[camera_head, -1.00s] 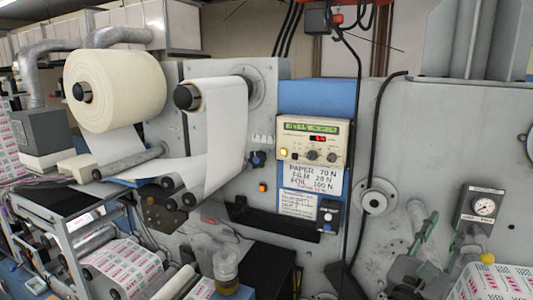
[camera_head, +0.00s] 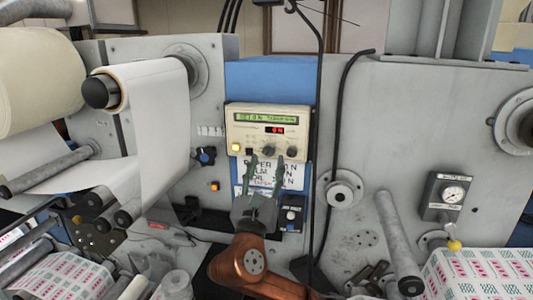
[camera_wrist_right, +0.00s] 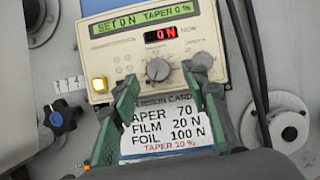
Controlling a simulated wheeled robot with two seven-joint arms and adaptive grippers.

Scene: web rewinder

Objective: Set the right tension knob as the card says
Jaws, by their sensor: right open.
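The cream tension controller (camera_head: 268,123) is on the blue panel. Its red display reads 0 N and its green screen reads SET 0 N, TAPER 0 %. Two grey knobs sit low on its face: the left knob (camera_wrist_right: 158,69) shows clearly, the right knob (camera_wrist_right: 203,60) is partly behind a fingertip. My left gripper is out of view.
A lit yellow button (camera_wrist_right: 99,84) is on the controller's left. A blue hand knob (camera_head: 206,155) sticks out to its left, beside the white web roll (camera_head: 158,110). A black cable (camera_head: 316,130) hangs close on the right. A pressure gauge (camera_head: 453,195) is farther right.

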